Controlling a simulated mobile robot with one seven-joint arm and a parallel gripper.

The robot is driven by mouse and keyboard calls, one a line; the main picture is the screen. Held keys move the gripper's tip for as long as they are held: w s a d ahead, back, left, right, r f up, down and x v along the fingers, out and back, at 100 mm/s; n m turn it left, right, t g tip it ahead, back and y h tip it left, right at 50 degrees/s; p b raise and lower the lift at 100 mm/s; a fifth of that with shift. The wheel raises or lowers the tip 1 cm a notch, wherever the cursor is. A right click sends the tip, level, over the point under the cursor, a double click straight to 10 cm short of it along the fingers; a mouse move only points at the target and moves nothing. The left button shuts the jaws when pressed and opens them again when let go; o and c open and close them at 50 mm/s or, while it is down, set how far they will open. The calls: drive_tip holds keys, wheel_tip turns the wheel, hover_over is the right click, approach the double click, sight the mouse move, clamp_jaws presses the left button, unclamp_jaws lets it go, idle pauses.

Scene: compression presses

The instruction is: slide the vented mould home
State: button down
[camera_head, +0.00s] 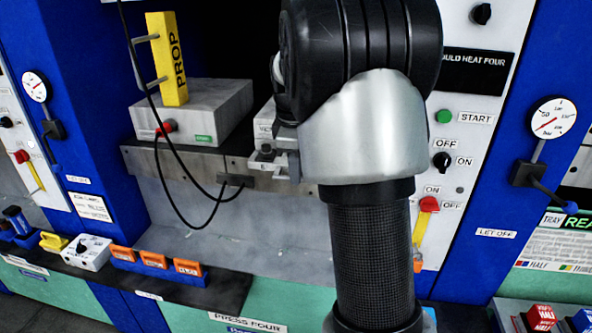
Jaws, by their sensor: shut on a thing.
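A grey block with a label cut off by my arm (265,122) sits on the press's lower plate, mostly hidden behind my arm; it appears to be the vented mould. My gripper (268,160) is at its front, low, near the plate's front edge. The gripper is shut on the front of this block, seemingly on a handle; the fingertips are small and partly hidden. A second grey mould (205,108) with a green label stands to the left on the same plate, with a gap between the two.
A yellow post marked PROP (168,60) stands upright on the left mould. A black cable loops from a red plug (166,128) to the plate's front edge (190,160). Blue press columns flank the opening. A control panel (470,150) is at right. Orange-handled items (155,260) line the ledge below.

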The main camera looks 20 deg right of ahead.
drive_tip(key=shift+r, duration=0.15)
drive_tip(key=c, duration=1.8)
unclamp_jaws()
drive_tip(key=s+r, duration=0.1)
drive_tip(key=r, duration=0.4)
drive_tip(key=s+a+r, duration=0.1)
drive_tip(key=r, duration=0.5)
drive_tip(key=a+r, duration=0.1)
drive_tip(key=r, duration=0.5)
drive_tip(key=shift+s+p, duration=0.3)
drive_tip(key=shift+s, duration=0.1)
